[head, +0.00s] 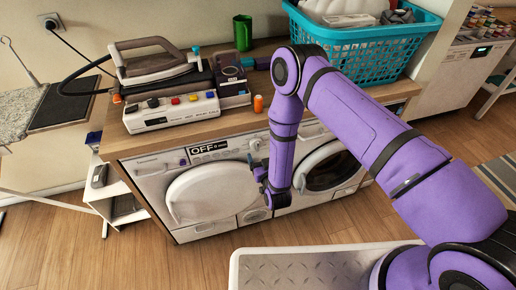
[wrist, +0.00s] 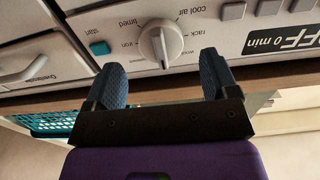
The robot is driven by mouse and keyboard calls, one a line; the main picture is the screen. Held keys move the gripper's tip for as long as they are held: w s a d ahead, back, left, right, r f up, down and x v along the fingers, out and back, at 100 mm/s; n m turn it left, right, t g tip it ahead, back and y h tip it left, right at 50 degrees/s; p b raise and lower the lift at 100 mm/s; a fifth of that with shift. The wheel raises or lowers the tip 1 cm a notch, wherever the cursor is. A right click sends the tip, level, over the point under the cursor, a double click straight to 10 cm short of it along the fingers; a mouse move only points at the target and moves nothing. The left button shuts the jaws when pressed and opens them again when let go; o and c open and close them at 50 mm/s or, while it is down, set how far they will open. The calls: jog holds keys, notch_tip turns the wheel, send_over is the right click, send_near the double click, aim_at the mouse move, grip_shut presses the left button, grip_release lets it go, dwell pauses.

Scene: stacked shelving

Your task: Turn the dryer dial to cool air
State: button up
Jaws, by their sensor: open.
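The dryer (head: 165,185) is the left white machine under the wooden counter, with an "OFF" display (head: 209,147). Its dial (wrist: 160,43) is a round whitish knob with a raised grip bar, upside down in the wrist view. Labels around it include "cool air", "rack" and "timed". The bar stands nearly upright in the picture; which label it points to I cannot tell. My gripper (wrist: 161,72) is open, its dark blue fingers on either side of and just short of the dial, holding nothing. In the head view my gripper (head: 263,178) is in front of the dryer's panel.
A second front-loading machine (head: 338,170) stands to the right. A teal start button (wrist: 100,48) is near the dial. Floor in front is mostly clear.

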aim_at(258, 149)
jog(key=shift+x, duration=2.3)
jog(key=c, duration=0.9)
